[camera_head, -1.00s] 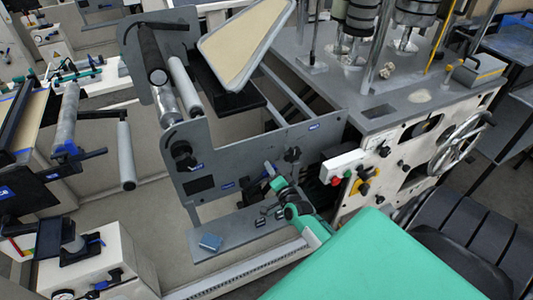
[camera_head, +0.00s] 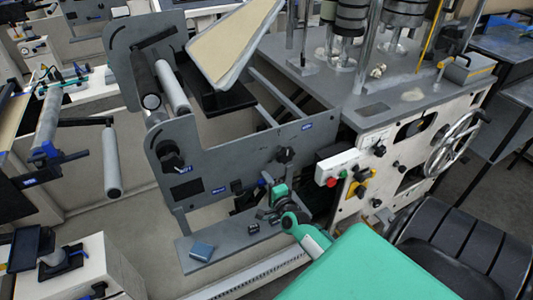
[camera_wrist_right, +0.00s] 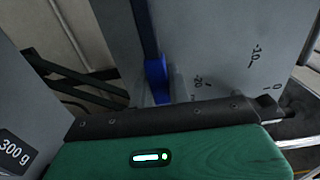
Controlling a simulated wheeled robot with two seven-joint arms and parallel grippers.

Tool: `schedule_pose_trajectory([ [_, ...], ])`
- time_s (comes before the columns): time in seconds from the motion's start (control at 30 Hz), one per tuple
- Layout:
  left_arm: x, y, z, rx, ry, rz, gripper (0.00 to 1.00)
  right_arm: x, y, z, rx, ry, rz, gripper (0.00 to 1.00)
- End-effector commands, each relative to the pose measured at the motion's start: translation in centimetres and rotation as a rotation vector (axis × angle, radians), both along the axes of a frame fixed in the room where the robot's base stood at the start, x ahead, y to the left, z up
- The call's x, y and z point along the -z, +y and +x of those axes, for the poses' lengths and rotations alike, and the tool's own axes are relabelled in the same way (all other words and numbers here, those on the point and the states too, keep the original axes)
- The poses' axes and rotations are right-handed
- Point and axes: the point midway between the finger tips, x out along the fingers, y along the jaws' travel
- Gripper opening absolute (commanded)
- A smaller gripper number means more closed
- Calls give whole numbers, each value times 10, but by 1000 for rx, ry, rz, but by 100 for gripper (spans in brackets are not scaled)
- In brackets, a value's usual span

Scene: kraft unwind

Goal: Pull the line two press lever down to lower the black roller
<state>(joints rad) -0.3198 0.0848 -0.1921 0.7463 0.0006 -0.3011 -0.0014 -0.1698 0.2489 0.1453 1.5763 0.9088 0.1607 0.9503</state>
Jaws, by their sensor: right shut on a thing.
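The black roller (camera_head: 143,76) lies between the side plates of the grey unwind stand at upper left in the head view, its pale end facing me. A pale roller (camera_head: 172,88) is beside it. My right gripper (camera_head: 268,201) is low in front of the near side plate (camera_head: 225,160). It is shut on the blue press lever (camera_wrist_right: 157,75), which rises beyond the gripper's dark edge in the wrist view. A small piece of blue (camera_head: 262,182) shows beside the gripper in the head view. My left gripper is not in view.
A black knob (camera_head: 284,155) on the plate is just above the gripper. A handwheel (camera_head: 453,142) stands further right.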

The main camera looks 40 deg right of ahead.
Motion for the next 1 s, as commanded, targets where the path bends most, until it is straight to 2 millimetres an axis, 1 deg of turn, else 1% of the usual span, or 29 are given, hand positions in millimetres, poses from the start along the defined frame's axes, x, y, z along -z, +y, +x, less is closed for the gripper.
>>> schedule_pose_trajectory([
  [0.03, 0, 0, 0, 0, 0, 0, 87, 3, 1, -1, 0, 3, 7, 0],
  [0.27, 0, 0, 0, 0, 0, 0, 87, 4, 1, -1, -1, 5, 8, 0],
  [0.3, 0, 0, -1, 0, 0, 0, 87, 4, 1, -1, -1, 5, 8, 20],
  [0.37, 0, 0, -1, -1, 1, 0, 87, 4, 1, -1, -1, 5, 8, 32],
  [0.4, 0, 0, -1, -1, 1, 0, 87, 3, 1, -1, -1, 5, 7, 40],
  [0.67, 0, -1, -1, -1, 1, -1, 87, 2, 1, -1, 0, 3, 5, 40],
  [0.77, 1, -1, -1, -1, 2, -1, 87, 2, 1, -3, 0, 3, 5, 40],
  [0.87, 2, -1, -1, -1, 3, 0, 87, 3, 4, -12, 0, 3, 5, 40],
  [1.0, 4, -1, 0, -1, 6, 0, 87, 4, 9, -33, 0, 4, 5, 40],
])
